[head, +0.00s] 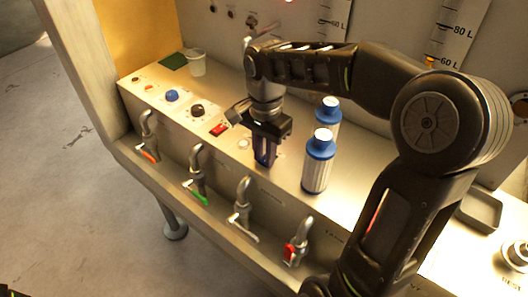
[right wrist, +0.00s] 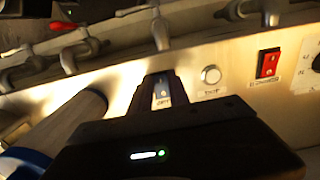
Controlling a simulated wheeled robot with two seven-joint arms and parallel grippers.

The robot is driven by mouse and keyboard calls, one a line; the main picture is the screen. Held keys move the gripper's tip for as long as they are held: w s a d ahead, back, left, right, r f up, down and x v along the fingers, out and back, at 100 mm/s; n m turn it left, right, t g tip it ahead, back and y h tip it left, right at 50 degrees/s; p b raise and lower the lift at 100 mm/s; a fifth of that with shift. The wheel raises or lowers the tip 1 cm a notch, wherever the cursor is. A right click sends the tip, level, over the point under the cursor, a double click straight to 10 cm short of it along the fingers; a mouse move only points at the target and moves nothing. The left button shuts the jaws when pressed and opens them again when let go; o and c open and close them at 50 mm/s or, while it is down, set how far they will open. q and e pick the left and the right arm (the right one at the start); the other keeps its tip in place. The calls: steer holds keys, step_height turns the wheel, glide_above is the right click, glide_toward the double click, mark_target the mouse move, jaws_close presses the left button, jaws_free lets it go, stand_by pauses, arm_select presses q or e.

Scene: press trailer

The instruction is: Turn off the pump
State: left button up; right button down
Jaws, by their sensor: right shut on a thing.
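My right gripper (head: 264,160) points down at the panel on the counter's front strip. In the right wrist view its fingers (right wrist: 162,92) are on either side of a small blue rocker switch (right wrist: 161,96) with a label below it, and are shut on it. I cannot read the label for certain or tell which way the rocker is tipped. In the head view the fingers mostly hide this switch.
A red switch (head: 219,129) and a white button (head: 243,144) lie left of the gripper. Two blue-capped filter cartridges, the nearer one (head: 318,160), stand just right of it. Several taps, one green-handled (head: 196,175), line the front. A cup (head: 196,63) stands behind.

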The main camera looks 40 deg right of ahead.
steer(key=shift+d+r+g+y+p, duration=0.3)
steer(key=shift+r+y+p, duration=0.15)
steer(key=shift+y+p, duration=0.6)
steer(key=shift+w+f+p, duration=0.1)
steer(key=shift+p, duration=0.45)
steer(key=shift+f+y, duration=0.15)
steer(key=shift+y, duration=0.1)
steer(key=c, duration=1.2)
jaws_free()
steer(key=shift+c, duration=0.2)
steer(key=shift+d, duration=0.1)
